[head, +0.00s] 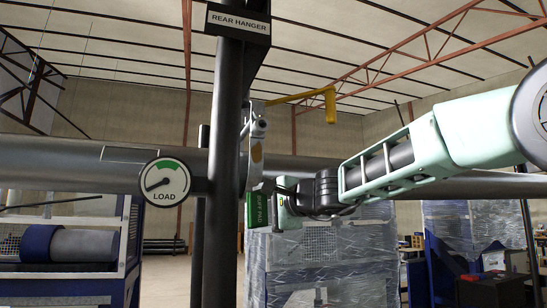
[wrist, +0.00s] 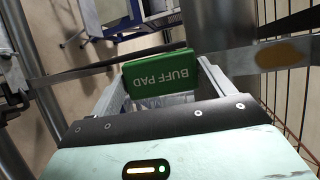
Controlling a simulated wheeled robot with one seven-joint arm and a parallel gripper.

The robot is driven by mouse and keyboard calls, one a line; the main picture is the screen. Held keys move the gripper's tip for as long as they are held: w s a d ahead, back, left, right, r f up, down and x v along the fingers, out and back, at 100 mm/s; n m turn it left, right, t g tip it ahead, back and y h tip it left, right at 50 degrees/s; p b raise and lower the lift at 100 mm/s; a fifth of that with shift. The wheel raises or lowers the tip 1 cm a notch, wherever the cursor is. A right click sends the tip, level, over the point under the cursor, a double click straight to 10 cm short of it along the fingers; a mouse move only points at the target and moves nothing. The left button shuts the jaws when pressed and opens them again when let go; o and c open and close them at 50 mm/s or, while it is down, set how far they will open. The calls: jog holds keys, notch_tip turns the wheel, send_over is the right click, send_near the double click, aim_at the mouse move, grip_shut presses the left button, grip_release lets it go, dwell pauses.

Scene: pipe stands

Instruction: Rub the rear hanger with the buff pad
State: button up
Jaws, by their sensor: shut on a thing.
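The rear hanger (head: 256,177) is a grey metal strap beside a dark post, under a sign (head: 238,22) reading REAR HANGER. A brownish patch (head: 257,154) marks its face; the patch also shows in the wrist view (wrist: 281,53), right of the pad. The green buff pad (head: 257,209) is held in my gripper (head: 272,206), which is shut on it. In the head view the pad is just below the patch, near the strap's lower end. In the wrist view the pad (wrist: 160,76) sits between the jaws, overlapping the strap; I cannot tell whether they touch.
A large grey pipe (head: 70,165) runs across behind the dark post (head: 225,120). A LOAD gauge (head: 165,182) is left of the post. Wrapped crates (head: 330,260) stand below and behind.

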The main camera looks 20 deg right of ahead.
jog(key=s+r+t+p, duration=0.1)
jog(key=s+r, duration=0.5)
jog(key=r, duration=0.7)
jog(key=shift+d, duration=0.35)
jog(key=shift+s, duration=0.1)
send_over(264, 217)
jog(key=shift+w, duration=0.9)
dwell(0.4)
jog(key=shift+d, duration=0.2)
jog(key=shift+s+d+b, duration=0.1)
jog(key=shift+d+b, duration=0.3)
jog(key=shift+d, duration=0.05)
